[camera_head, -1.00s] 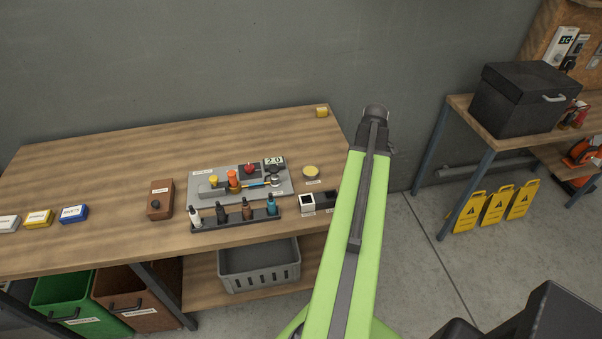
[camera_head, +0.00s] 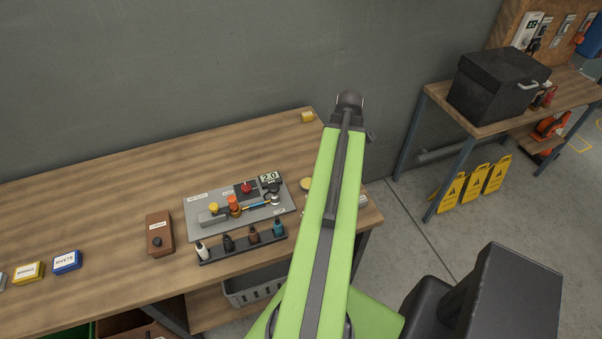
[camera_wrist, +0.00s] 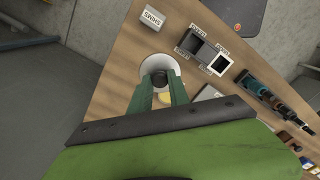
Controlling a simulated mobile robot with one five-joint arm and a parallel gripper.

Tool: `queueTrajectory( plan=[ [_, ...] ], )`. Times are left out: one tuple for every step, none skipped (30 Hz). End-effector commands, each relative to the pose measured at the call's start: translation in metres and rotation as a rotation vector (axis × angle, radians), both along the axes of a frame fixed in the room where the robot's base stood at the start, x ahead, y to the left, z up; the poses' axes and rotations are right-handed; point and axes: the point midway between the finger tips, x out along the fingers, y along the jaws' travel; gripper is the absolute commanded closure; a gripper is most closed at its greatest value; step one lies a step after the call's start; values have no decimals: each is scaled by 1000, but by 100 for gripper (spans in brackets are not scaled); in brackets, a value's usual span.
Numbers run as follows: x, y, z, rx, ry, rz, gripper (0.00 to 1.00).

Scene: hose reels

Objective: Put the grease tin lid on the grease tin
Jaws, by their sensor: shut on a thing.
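In the wrist view my gripper (camera_wrist: 160,86) is shut on the dark knob of a pale round lid (camera_wrist: 148,64), which looks like the grease tin lid. The lid is held above the wooden bench, and its height cannot be told. A small yellow patch (camera_wrist: 165,98) shows between my fingers; it may be the grease tin's contents, mostly hidden. In the head view the round yellowish grease tin (camera_head: 306,184) stands on the bench right of the grey board, partly covered by my green arm. My gripper and the lid are hidden there.
The grey fixture board (camera_head: 205,228) and a bottle rack (camera_head: 243,247) stand left of the tin. Small open boxes (camera_wrist: 205,50) and a white labelled block (camera_wrist: 151,20) are near the lid in the wrist view. A yellow block (camera_head: 307,117) sits at the bench's back corner.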

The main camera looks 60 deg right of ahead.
Motion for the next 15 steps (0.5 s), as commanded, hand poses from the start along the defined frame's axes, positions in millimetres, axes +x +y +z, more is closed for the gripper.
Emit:
queueTrajectory(
  plan=[
    [1,0,-4,0,0,-1,100],
    [4,0,-7,0,0,-1,100],
    [9,1,-13,0,0,-3,100],
    [15,1,-18,0,0,-3,100],
    [21,2,-24,0,0,-4,100],
    [31,3,-31,0,0,-5,100],
    [39,4,-37,0,0,-6,100],
    [46,5,-42,0,0,-7,100],
    [56,6,-48,0,0,-8,100],
    [64,7,-53,0,0,-9,100],
    [71,8,-57,0,0,-10,100],
    [80,9,-62,0,0,-12,100],
    [86,10,-66,0,0,-12,100],
    [91,11,-68,0,0,-13,100],
    [97,12,-71,0,0,-15,100]
  ],
)
